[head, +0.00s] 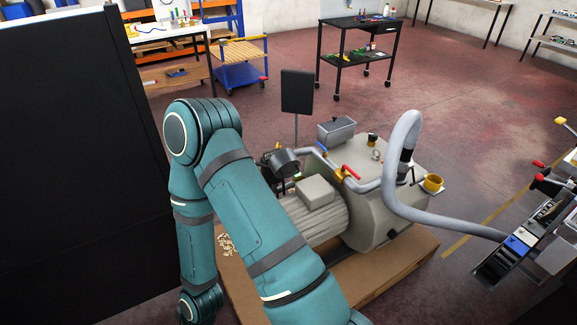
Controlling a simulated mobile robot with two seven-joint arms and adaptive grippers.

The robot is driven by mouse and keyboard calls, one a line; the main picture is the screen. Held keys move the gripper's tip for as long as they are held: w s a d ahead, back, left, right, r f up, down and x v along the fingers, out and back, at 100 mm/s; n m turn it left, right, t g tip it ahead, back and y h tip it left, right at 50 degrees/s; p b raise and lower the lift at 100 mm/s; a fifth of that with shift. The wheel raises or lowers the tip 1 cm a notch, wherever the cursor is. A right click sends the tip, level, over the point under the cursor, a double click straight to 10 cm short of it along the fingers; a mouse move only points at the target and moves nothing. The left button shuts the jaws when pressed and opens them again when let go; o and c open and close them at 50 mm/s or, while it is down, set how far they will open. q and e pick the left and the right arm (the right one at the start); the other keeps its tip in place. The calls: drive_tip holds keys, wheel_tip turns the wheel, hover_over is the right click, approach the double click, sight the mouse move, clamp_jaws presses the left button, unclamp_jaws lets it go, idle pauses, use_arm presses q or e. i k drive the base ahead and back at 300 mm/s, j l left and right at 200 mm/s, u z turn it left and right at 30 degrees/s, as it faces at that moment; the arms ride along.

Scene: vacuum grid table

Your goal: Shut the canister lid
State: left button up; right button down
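I cannot tell for sure which part is the canister or its lid. A dark round housing (283,162) sits on the grey vacuum pump (312,213), partly hidden by my teal arm. A grey metal box with a small knob on top (337,131) stands at the back of the pump unit. A yellow cup-like part (432,183) sits at its right edge. One of my arms crosses in front of the pump and bends down at the left. Neither of my grippers shows in the head view.
A large black panel (75,170) fills the left. A black cart (358,45) stands behind; open floor lies between.

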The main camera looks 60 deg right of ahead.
sight(284, 163)
drive_tip(key=k+l, duration=0.1)
drive_tip(key=l, duration=0.25)
drive_tip(key=k+l, duration=0.15)
drive_tip(key=l, duration=0.25)
drive_tip(key=k+l+u, duration=0.1)
drive_tip(key=l, duration=0.25)
drive_tip(key=k+l, duration=0.1)
drive_tip(key=l, duration=0.3)
drive_tip(key=k+l, duration=0.15)
drive_tip(key=l, duration=0.2)
drive_tip(key=k+l, duration=0.1)
drive_tip(key=l, duration=0.25)
drive_tip(key=l+u, duration=0.05)
